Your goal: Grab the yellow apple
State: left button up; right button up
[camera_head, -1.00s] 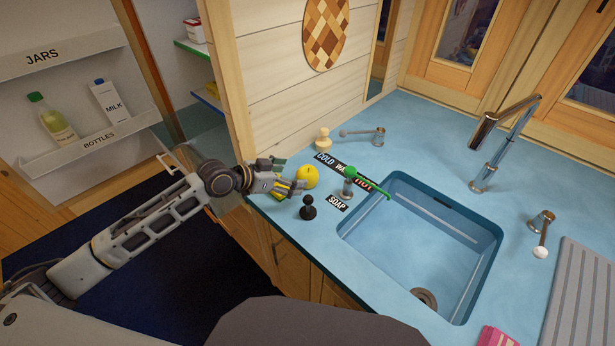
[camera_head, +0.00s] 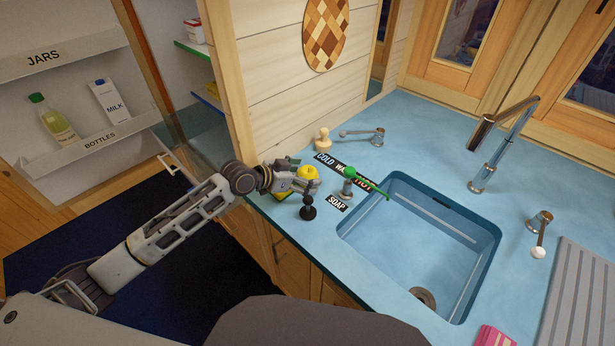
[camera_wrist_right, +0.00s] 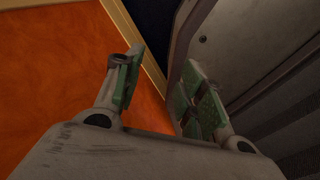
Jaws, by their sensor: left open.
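The yellow apple (camera_head: 306,172) is on the blue counter near its left end, left of the sink. My left gripper (camera_head: 302,180) is at the apple, with its fingers open beside and in front of it. The gripper hides the lower part of the apple. I cannot tell whether the fingers touch it. In the right wrist view my right gripper (camera_wrist_right: 160,95) has its two green-padded fingers wide apart with nothing between them. The apple is not in that view.
A small black knobbed object (camera_head: 308,209) stands just in front of the left gripper. The counter's front edge runs below the left gripper.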

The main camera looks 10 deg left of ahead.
aim_at(304, 171)
dwell(0.3)
pick_arm(q)
jog(key=c, duration=1.2)
jog(key=shift+r, duration=0.9)
notch_tip(304, 171, up, 7)
jog(key=shift+f, duration=0.1)
jog(key=shift+r, duration=0.75)
pick_arm(e)
jog(key=shift+s+f, duration=0.1)
jog(key=shift+s, duration=0.7)
jog(key=shift+w, duration=0.15)
